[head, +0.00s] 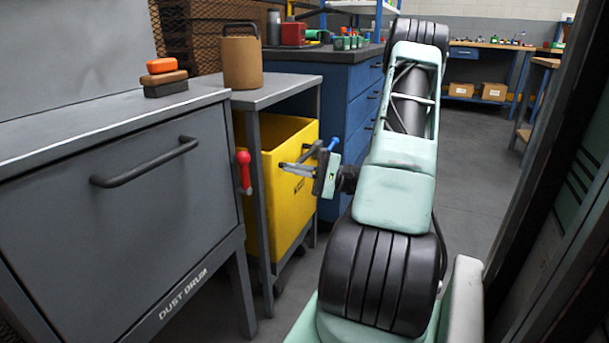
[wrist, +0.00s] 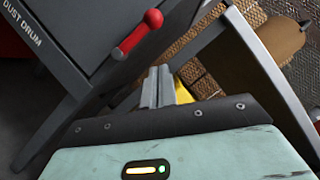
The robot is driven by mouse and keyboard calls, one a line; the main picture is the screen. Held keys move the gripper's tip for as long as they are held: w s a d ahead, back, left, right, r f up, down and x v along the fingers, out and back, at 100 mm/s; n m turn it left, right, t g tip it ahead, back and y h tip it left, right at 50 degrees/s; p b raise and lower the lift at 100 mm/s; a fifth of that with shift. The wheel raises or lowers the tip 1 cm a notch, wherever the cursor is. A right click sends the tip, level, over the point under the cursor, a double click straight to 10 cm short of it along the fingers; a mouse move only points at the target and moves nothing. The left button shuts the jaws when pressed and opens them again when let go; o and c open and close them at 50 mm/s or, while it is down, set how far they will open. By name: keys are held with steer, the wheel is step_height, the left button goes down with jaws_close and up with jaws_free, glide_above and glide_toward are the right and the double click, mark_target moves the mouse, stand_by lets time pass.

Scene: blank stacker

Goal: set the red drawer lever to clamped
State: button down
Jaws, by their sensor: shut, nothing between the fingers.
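The red lever (head: 244,172) is on the right edge of the grey drawer front (head: 130,215) marked DUST DRUM. In the head view it stands nearly upright, with its round knob at the top. In the wrist view the red lever (wrist: 138,35) shows above my fingers, knob toward the upper right. My gripper (head: 284,165) is shut and empty, to the right of the lever and in front of the yellow bin. In the wrist view my gripper (wrist: 158,85) has its fingers together, apart from the lever.
A dark bar handle (head: 145,163) sticks out of the drawer front. A yellow bin (head: 290,190) stands under a side table with a brown canister (head: 241,62) on it. Blue cabinets (head: 350,100) stand behind. Open floor (head: 480,150) lies to the right of my arm.

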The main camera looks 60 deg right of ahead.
mark_target(244, 173)
steer(key=w+a+r+b, duration=0.2)
steer(key=w+a+r, duration=0.1)
steer(key=w+a, duration=0.2)
steer(key=shift+a, duration=0.35)
